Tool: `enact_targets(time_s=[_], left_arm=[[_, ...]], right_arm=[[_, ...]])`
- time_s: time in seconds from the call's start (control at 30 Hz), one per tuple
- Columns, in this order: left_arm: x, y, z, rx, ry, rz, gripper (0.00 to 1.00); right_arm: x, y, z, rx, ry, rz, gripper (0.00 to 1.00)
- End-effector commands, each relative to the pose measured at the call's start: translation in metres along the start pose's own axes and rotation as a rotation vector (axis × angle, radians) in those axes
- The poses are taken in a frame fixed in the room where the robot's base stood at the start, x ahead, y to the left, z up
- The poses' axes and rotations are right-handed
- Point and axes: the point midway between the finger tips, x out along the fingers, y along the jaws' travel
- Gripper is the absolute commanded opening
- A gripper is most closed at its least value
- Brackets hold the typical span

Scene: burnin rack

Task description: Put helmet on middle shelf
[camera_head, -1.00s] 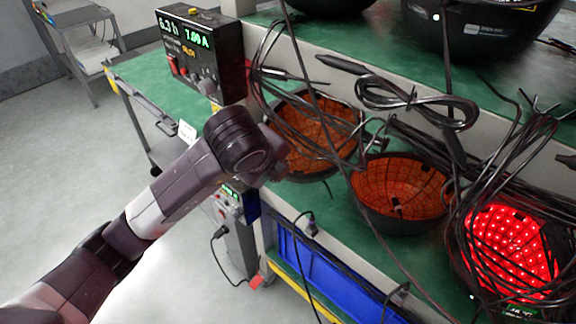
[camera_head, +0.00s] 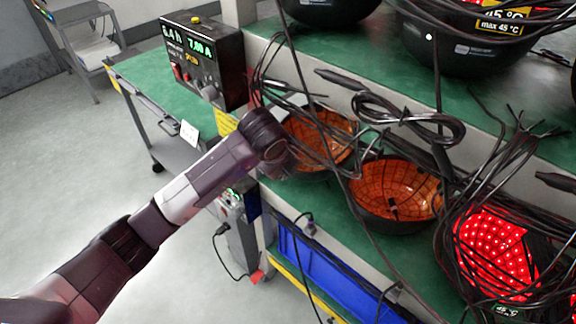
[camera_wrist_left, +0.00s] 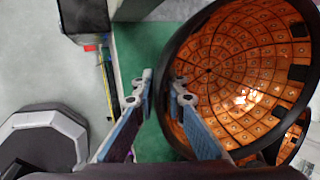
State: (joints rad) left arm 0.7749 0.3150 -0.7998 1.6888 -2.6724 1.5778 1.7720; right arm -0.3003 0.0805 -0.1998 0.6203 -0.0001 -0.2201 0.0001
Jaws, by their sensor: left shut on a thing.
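The helmet at my left gripper is a dark bowl with an orange tiled inside (camera_head: 325,135), at the left end of the middle green shelf (camera_head: 345,215). Cables cross in front of it. In the left wrist view, the same helmet (camera_wrist_left: 235,60) fills the right side, its opening towards the camera. My left gripper (camera_wrist_left: 160,90) is shut on its black rim, one finger on each side. In the head view, my wrist hides the fingers. I cannot tell whether the helmet touches the shelf. My right gripper is not in view.
Another orange-lined helmet (camera_head: 395,190) and a red-lit helmet (camera_head: 490,250) stand to the right among tangled cables. Black helmets (camera_head: 465,45) sit on the upper shelf. A power box with displays (camera_head: 203,62) stands left. A blue bin (camera_head: 335,280) is below.

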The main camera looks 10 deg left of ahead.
Motion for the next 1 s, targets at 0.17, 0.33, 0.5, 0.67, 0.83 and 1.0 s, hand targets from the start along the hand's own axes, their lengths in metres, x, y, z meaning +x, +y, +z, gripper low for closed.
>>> enact_targets(time_s=[0.17,0.33,0.5,0.67,0.83,1.0], left_arm=[[-0.001,-0.010,0.003,-0.002,0.045,0.093,0.00],[0.003,-0.013,0.005,-0.002,0.077,0.164,0.00],[0.016,-0.005,0.001,0.000,0.083,0.174,0.00],[0.019,-0.004,0.001,0.000,0.081,0.170,0.00],[0.020,-0.002,0.001,0.001,0.081,0.174,0.13],[0.020,-0.002,0.001,0.000,0.081,0.174,0.29]], right_arm=[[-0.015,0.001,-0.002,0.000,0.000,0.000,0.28],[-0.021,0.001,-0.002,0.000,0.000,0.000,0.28],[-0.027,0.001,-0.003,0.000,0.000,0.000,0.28],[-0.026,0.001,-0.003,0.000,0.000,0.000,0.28],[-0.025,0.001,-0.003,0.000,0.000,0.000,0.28],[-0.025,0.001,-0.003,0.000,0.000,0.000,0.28]])
